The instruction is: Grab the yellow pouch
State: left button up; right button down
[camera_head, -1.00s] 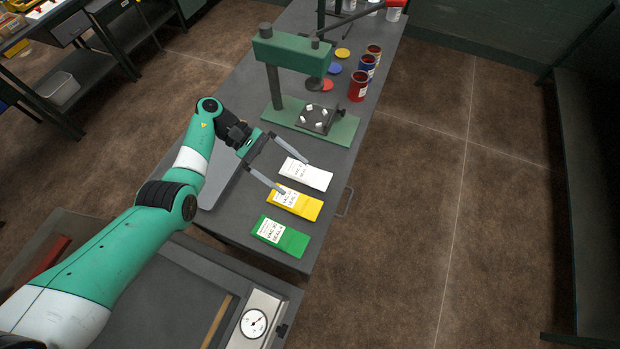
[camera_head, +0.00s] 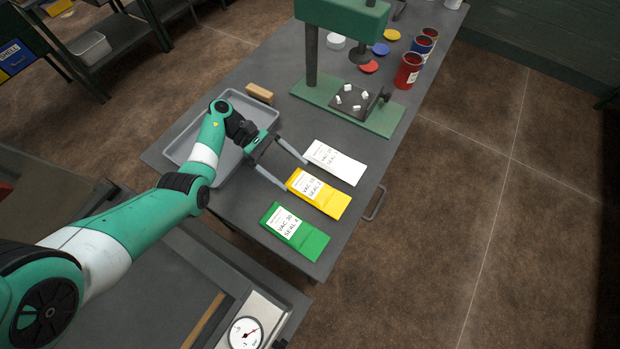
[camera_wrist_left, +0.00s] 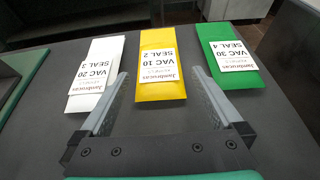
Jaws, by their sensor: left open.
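The yellow pouch (camera_head: 319,194) lies flat on the grey table between a white pouch (camera_head: 335,162) and a green pouch (camera_head: 296,231). Each has a white printed label. My left gripper (camera_head: 296,174) is open and empty, with its fingers spread at the near end of the yellow pouch. In the left wrist view the yellow pouch (camera_wrist_left: 161,75) lies ahead of and between the two fingers (camera_wrist_left: 160,100). The left finger overlaps the edge of the white pouch (camera_wrist_left: 97,72), and the right finger is near the green pouch (camera_wrist_left: 227,60). My right gripper is out of view.
A grey tray (camera_head: 181,146) lies behind my left forearm, with a wooden block (camera_head: 259,93) beside it. A green press (camera_head: 342,14) stands farther back, with paint cans (camera_head: 408,70) to its right. A dial gauge (camera_head: 245,333) is at the bottom.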

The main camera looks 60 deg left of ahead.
aim_at(306, 183)
pick_arm(q)
jog(key=shift+w+d+f, duration=0.2)
jog(key=shift+d, duration=0.25)
jog(key=b+x, duration=0.1)
jog(key=x, duration=0.4)
jog(key=shift+w+f, duration=0.1)
jog(key=c, duration=1.2)
